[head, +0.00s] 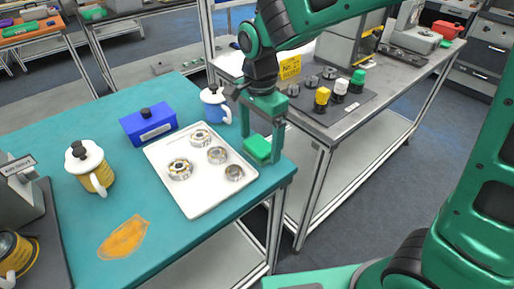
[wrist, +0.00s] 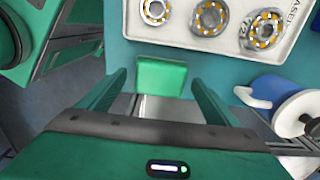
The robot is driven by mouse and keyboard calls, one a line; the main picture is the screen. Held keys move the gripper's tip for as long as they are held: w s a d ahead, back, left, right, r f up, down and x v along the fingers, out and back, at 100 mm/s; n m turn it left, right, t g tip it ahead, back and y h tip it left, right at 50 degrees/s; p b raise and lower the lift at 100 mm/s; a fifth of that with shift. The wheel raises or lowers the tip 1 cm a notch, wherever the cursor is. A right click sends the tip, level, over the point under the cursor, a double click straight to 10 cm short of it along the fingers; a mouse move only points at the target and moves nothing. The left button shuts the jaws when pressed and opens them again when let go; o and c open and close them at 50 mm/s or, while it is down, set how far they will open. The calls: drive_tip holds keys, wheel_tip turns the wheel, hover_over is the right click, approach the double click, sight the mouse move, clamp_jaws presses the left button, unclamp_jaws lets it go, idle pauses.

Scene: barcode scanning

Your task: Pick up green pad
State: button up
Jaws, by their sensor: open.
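The green pad (head: 258,149) lies near the right edge of the teal table, just right of the white tray. In the wrist view the green pad (wrist: 160,77) shows as a light green square between and just beyond my fingertips. My gripper (head: 262,148) points down over the pad with its fingers apart, one to each side of it. In the wrist view my gripper (wrist: 160,82) is open with nothing clamped; I cannot tell whether a finger touches the pad.
The white tray (head: 187,203) with several metal bearings is close left of the pad. A blue and white mug (head: 213,103) stands behind it. A blue box (head: 148,124) and a yellow and white mug (head: 91,168) are farther left. A grey bench (head: 345,122) stands right, across a gap.

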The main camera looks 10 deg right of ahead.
sight(258, 145)
drive_tip(key=shift+c, duration=0.3)
drive_tip(key=c, duration=1.1)
drive_tip(key=shift+r, duration=0.55)
drive_tip(key=r, duration=0.3)
drive_tip(key=shift+s+a+r, duration=0.2)
drive_tip(key=shift+r, duration=0.05)
drive_tip(key=s+a+r, duration=0.4)
drive_tip(key=s+a, duration=0.1)
drive_tip(key=s+a+r, duration=0.2)
drive_tip(key=s, duration=0.1)
drive_tip(key=shift+s+a+r, duration=0.15)
drive_tip(key=shift+a+r, duration=0.05)
drive_tip(key=shift+r, duration=0.05)
